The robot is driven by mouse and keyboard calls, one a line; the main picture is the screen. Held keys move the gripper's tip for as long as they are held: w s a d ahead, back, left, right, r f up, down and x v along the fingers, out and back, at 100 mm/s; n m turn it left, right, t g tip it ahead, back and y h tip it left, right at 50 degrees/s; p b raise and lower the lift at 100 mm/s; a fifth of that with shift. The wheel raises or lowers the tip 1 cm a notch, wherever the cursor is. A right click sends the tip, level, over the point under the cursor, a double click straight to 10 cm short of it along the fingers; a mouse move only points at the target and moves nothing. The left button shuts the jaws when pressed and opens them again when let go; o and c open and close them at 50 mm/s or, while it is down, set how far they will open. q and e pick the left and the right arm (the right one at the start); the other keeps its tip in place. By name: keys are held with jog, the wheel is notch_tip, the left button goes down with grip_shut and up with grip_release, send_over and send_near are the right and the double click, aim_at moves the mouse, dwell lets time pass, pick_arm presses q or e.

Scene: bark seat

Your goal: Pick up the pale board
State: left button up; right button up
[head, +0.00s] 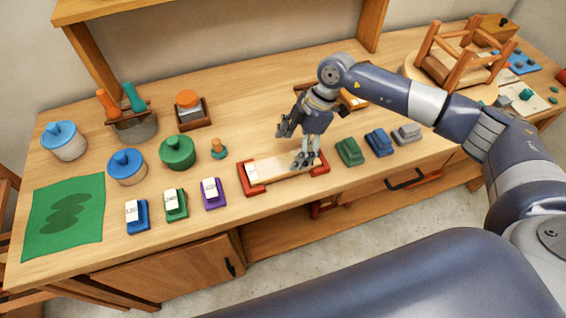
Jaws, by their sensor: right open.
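What looks like the pale board (277,169) lies flat on the workbench in the head view, between the two red ends of a low holder (250,188). A small white piece shows at its left end. My right gripper (294,147) is open above the board, its fingers pointing down. One finger overlaps the board's right half in the picture and hides part of it. I cannot tell whether that finger touches the board. My left gripper is not in view.
Green, blue and grey blocks (348,151) stand just right of the holder. Labelled blocks (210,193) and lidded pots (177,152) stand left. A green mat (64,216) lies far left. An upturned stool (455,65) is at the back right. Bare wood lies behind the holder.

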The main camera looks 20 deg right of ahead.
aim_at(283, 163)
jog(key=p+x, duration=0.2)
jog(key=x, duration=0.2)
jog(key=shift+a+f, duration=0.25)
jog(key=shift+f, duration=0.2)
jog(key=shift+r, duration=0.1)
jog(key=c, duration=1.3)
